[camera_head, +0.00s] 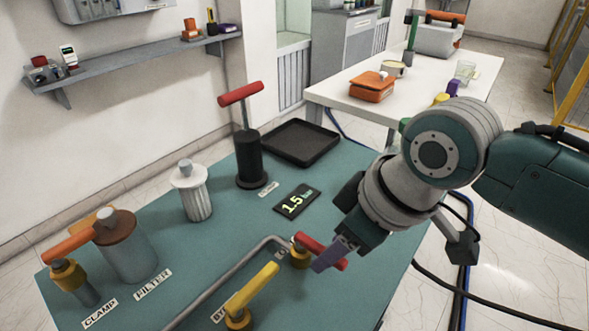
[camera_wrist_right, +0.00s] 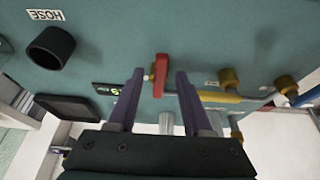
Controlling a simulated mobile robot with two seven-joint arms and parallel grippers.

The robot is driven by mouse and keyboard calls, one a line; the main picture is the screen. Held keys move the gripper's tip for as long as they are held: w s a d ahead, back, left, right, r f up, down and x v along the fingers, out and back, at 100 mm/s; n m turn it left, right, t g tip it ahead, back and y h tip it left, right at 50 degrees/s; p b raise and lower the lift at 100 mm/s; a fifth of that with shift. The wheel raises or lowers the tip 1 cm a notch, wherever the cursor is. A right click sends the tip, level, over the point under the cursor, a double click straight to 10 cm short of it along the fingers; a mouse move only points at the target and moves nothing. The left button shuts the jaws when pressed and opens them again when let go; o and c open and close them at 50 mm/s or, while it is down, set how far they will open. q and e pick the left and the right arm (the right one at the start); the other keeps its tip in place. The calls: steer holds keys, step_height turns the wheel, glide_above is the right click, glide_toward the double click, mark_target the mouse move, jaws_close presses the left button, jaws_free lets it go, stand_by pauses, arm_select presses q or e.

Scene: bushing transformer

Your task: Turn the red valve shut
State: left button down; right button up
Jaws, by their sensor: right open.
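The red valve has a red lever handle (camera_head: 309,243) on a brass body (camera_head: 299,257), at the front right of the teal bench in the head view. Its handle also shows in the wrist view (camera_wrist_right: 161,80), between the two finger tips with gaps on both sides. My right gripper (camera_head: 332,255) is open at this valve, and its purple-grey fingers hide part of the handle in the head view. The valve's label is mostly hidden. My left gripper is not in view.
A yellow-handled valve (camera_head: 252,291) stands just left of the red one, with a grey pipe (camera_head: 225,280) beside it. A gauge display (camera_head: 297,201) reads 1.5. A pump (camera_head: 249,155) with a red T-handle and a black tray (camera_head: 301,142) stand behind. A filter canister (camera_head: 127,250) is left.

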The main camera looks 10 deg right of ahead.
jaws_close()
stand_by(0.4)
stand_by(1.0)
